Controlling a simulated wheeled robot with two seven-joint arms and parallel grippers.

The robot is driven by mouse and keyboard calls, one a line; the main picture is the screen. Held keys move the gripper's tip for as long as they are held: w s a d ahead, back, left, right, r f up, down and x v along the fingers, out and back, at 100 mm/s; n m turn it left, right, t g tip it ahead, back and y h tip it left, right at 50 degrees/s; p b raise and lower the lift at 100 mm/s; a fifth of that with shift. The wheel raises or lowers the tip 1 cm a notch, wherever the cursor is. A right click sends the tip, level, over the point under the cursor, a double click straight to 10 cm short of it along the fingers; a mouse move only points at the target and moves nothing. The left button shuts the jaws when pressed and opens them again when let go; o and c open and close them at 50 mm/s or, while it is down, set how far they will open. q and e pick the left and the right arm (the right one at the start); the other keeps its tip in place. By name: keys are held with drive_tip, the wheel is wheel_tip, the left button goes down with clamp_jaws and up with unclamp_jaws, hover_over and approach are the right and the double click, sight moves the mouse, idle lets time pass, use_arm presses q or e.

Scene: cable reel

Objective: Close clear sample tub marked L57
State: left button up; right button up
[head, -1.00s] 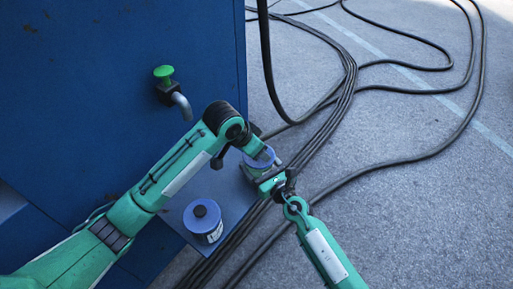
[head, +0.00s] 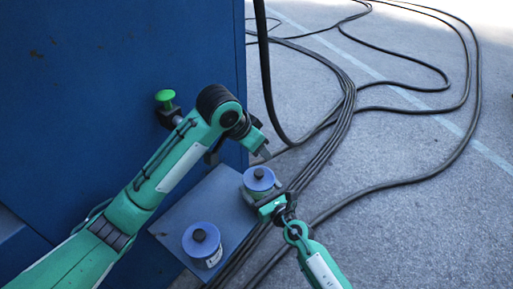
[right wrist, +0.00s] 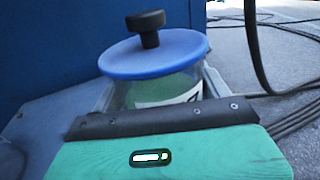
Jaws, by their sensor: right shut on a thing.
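A clear tub (head: 259,191) stands at the right edge of the blue shelf, with a blue lid (head: 250,186) and black knob on top. My right gripper (head: 264,204) is shut on this tub's body from the front right. In the right wrist view, the lid (right wrist: 170,55) lies over the tub's mouth, and green shows through the clear wall (right wrist: 165,88) above a partly hidden white label. I cannot read its marking or tell whether the lid is fully seated. My left gripper (head: 262,150) is above and behind the tub, apart from the lid; its finger opening is unclear.
A second tub with a blue lid (head: 201,248) and black knob stands on the shelf (head: 178,222) at the front left. A blue cabinet (head: 70,110) with a green knob (head: 165,97) rises behind. Black cables (head: 345,110) run across the floor at right.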

drive_tip(key=o, duration=1.4)
drive_tip(key=shift+v, duration=6.95)
